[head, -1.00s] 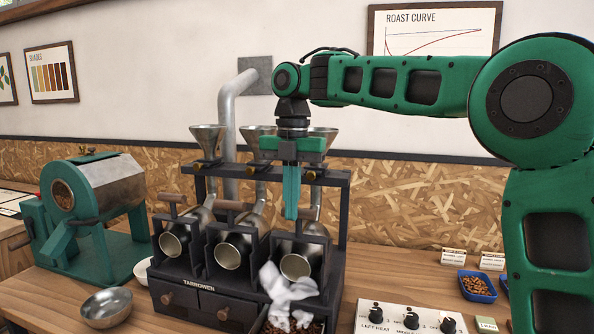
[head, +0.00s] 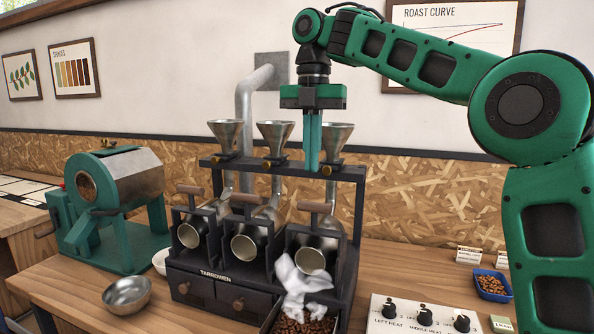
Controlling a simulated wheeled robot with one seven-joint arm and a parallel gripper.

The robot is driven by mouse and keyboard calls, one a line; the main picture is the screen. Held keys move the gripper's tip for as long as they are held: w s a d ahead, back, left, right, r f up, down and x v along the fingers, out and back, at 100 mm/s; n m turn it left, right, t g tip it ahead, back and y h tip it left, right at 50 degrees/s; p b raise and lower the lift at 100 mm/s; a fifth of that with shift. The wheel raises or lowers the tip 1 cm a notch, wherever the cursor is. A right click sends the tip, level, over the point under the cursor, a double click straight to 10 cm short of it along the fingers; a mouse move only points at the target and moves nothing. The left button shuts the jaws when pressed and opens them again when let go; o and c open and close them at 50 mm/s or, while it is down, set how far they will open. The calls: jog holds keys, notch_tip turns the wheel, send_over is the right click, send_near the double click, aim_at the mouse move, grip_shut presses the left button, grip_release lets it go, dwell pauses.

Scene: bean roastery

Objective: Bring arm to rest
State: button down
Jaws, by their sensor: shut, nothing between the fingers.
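My gripper (head: 312,168) is shut and empty, its green fingers pointing straight down. It hangs in front of the right funnel (head: 334,140), at the top of the black three-barrel sample roaster (head: 268,235). My green arm reaches in from the right, bent at a large round joint, and slopes up to the wrist. No object hangs from the fingers.
A white crumpled cloth (head: 300,283) lies by the right barrel, over a drawer of beans (head: 303,326). A metal bowl (head: 127,295), a green drum roaster (head: 118,190), a heat control panel (head: 420,318) and a blue bean tray (head: 491,285) stand around.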

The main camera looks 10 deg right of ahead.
jog(key=s+d+f+m, duration=0.7)
jog(key=d+m, duration=0.3)
jog(key=m, duration=0.1)
jog(key=s+d+f+m, duration=0.7)
jog(key=d+f+m, duration=0.1)
jog(key=d+m, duration=0.3)
jog(key=s+d+f+m, duration=0.5)
jog(key=s+f+m, duration=0.2)
jog(key=s, duration=0.3)
jog(key=s+d+f+m, duration=0.5)
jog(key=s+f+m, duration=0.3)
jog(key=s, duration=0.1)
jog(key=shift+s+t, duration=0.35)
jog(key=shift+t, duration=0.05)
jog(key=shift+w+d+f, duration=0.1)
jog(key=shift+w+f, duration=0.2)
jog(key=shift+w, duration=0.35)
jog(key=c, duration=2.5)
grip_release()
